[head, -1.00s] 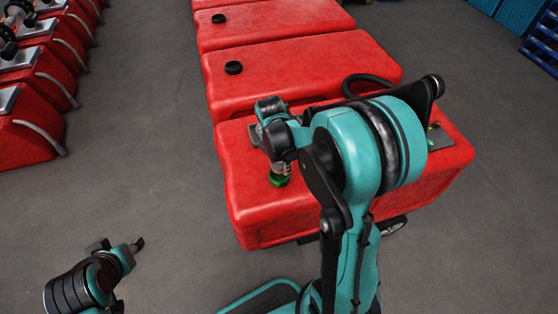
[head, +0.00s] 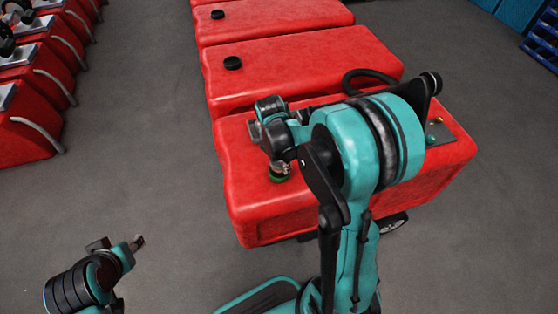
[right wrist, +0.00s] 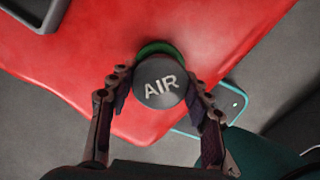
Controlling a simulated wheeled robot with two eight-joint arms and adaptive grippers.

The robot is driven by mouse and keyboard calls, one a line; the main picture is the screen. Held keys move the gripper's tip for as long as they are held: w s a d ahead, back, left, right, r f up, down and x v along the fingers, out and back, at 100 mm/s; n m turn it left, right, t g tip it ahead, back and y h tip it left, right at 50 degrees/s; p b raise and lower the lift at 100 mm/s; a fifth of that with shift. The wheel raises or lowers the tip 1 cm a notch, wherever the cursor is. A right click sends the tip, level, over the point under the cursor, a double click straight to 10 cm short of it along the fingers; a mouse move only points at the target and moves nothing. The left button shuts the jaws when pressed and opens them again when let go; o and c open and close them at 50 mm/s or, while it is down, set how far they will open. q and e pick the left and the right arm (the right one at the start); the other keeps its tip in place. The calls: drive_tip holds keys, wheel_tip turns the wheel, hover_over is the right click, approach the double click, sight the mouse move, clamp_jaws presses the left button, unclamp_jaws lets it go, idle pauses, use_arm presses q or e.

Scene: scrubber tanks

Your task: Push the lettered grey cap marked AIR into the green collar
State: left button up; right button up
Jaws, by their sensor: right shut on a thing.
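The grey cap marked AIR (right wrist: 160,84) is between the fingers of my right gripper (right wrist: 160,98), which is shut on it. Its lettered face points at the wrist camera. The green collar (right wrist: 157,48) shows as a rim just beyond the cap, on the red tank's top. In the head view the collar (head: 277,178) sits near the tank's left front edge, with my right gripper (head: 281,168) right above it. The cap hides most of the collar, so I cannot tell how far in it is. My left gripper (head: 138,242) hangs over the floor, away from the tank.
The red tank (head: 300,225) carries a small control panel (head: 439,133) at its right end and a black hose (head: 365,77) at its back. More red tanks with black caps (head: 232,63) stand behind. Open grey floor lies to the left.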

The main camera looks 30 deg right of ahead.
drive_tip(key=shift+f, duration=0.1)
idle(0.3)
drive_tip(key=shift+f+b, duration=0.4)
drive_tip(key=shift+b, duration=0.05)
drive_tip(key=shift+f+b, duration=0.5)
drive_tip(key=shift+f, duration=0.1)
idle(0.6)
drive_tip(key=shift+s+a+f, duration=0.1)
idle(0.5)
